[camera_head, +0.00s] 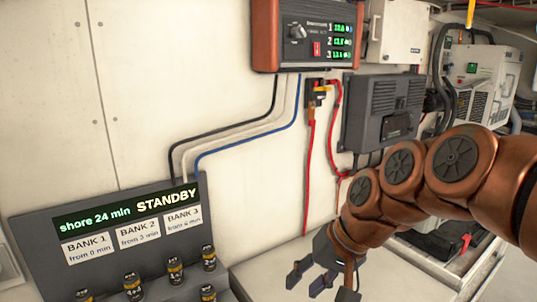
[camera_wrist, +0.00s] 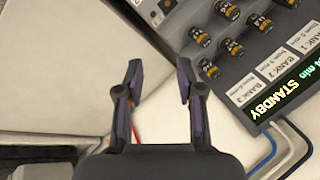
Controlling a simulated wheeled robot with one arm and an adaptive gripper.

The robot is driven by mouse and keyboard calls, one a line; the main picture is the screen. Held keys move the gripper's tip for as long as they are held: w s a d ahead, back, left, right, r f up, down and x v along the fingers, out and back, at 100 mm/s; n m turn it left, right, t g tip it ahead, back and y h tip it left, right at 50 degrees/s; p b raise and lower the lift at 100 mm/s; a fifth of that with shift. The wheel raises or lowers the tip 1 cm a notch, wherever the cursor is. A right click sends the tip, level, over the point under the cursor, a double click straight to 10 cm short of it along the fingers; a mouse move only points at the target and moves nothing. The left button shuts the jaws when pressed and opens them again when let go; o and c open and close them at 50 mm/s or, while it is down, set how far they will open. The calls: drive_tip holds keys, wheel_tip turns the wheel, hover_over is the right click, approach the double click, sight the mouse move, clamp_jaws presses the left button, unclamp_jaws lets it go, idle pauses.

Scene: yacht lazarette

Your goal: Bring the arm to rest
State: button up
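My gripper (camera_head: 318,280) hangs at the end of my copper-coloured arm, at the lower middle of the head view. In the wrist view my gripper (camera_wrist: 158,85) has its two dark fingers well apart, with nothing between them. It is over a pale surface, to the right of the grey panel stand (camera_head: 40,225) in the head view and apart from it. My arm reaches in from the right edge and is bent, hiding part of the wall and floor behind it.
The stand's display (camera_head: 125,208) reads "shore 24 min STANDBY" above three bank labels, with several small labelled cylinders (camera_head: 133,287) below. A copper-framed meter box (camera_head: 306,36), a grey wall unit (camera_head: 383,110) and a white machine (camera_head: 480,85) line the wall. Cables run between them.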

drive_tip(key=s+d+f+g+h, duration=0.2)
drive_tip(key=s+d+f, duration=0.3)
drive_tip(key=s, duration=0.5)
drive_tip(key=s+d+f+g+h, duration=0.2)
drive_tip(key=s+d+f, duration=0.4)
drive_tip(key=s, duration=0.4)
drive_tip(key=shift+d+f+n+h, duration=0.2)
drive_tip(key=shift+f+n+h, duration=0.1)
drive_tip(key=shift+f+h, duration=0.4)
drive_tip(key=shift+s, duration=0.1)
